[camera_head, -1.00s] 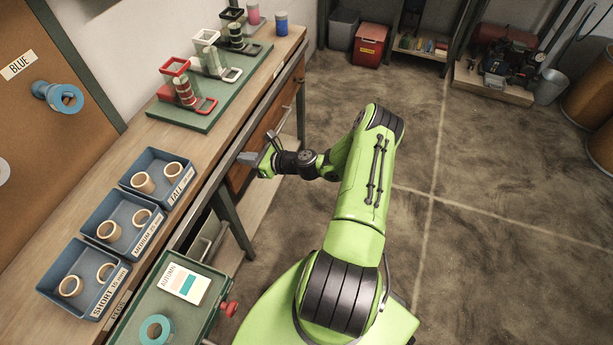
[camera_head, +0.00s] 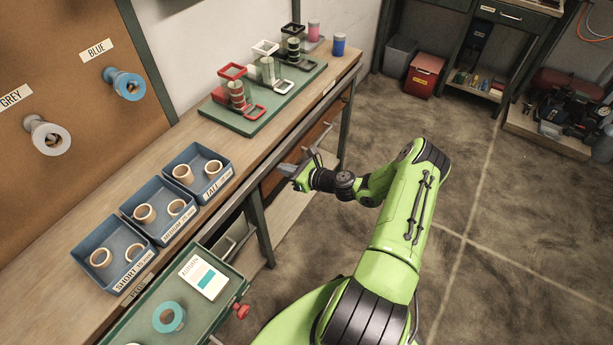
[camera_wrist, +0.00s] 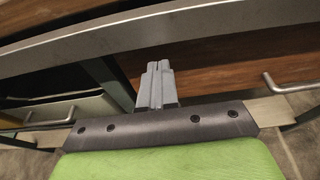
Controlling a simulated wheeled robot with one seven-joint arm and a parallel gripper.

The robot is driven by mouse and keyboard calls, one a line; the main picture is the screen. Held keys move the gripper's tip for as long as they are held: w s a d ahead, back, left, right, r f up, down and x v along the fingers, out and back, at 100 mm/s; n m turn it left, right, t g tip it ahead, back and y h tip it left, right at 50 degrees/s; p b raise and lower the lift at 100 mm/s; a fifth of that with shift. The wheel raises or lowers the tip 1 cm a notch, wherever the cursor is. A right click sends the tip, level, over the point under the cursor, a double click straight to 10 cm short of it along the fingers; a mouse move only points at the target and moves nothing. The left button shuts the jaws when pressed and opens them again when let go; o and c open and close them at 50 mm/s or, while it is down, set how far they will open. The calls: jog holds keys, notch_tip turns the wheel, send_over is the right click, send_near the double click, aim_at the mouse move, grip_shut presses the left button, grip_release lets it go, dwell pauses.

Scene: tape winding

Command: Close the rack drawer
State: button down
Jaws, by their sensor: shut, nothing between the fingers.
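Wooden drawer fronts (camera_head: 274,183) sit under the bench's front edge, below the green rack board (camera_head: 268,105). A wooden front (camera_wrist: 225,60) with a metal bar handle (camera_wrist: 288,84) at right also fills the middle of the wrist view. I cannot tell how far this drawer stands out; its inside is hidden. My gripper (camera_head: 289,171) is shut and empty, close to the bench edge and in front of the wooden fronts. In the wrist view its fingers (camera_wrist: 158,72) point toward the wooden front, left of the handle. I cannot tell whether they touch it.
A grey compartment (camera_head: 236,236) shows under the bench at left. A green tray (camera_head: 226,293) with a card and teal tape roll stands nearer me. Blue bins (camera_head: 117,253) of rings line the bench top. A bench leg (camera_head: 260,225) stands left of my gripper.

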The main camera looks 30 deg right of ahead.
jog(key=p+v, duration=0.2)
jog(key=v, duration=0.9)
jog(key=shift+s, duration=0.3)
jog(key=shift+d, duration=0.1)
jog(key=s+a+r+n+g+h+p, duration=0.1)
jog(key=s+a+r+n+g+p, duration=0.1)
jog(key=a+r+n+g, duration=0.6)
jog(key=s+a+r+n+g+h+p, duration=0.15)
jog(key=a+r+n, duration=0.35)
jog(key=r+n, duration=0.7)
jog(key=s+a+r+n+t+h+p, duration=0.1)
jog(key=s+a+r+n+p, duration=0.1)
jog(key=s+r+n, duration=0.3)
jog(key=s+a+r+n+h+p, duration=0.2)
jog(key=s+r+n, duration=0.4)
jog(key=s+r, duration=0.7)
jog(key=shift+s+a+t, duration=0.3)
jog(key=shift+a+t, duration=0.05)
jog(key=shift+a, duration=0.55)
jog(key=shift+d+r+h, duration=0.1)
jog(key=shift+r+h, duration=0.1)
jog(key=shift+h, duration=0.05)
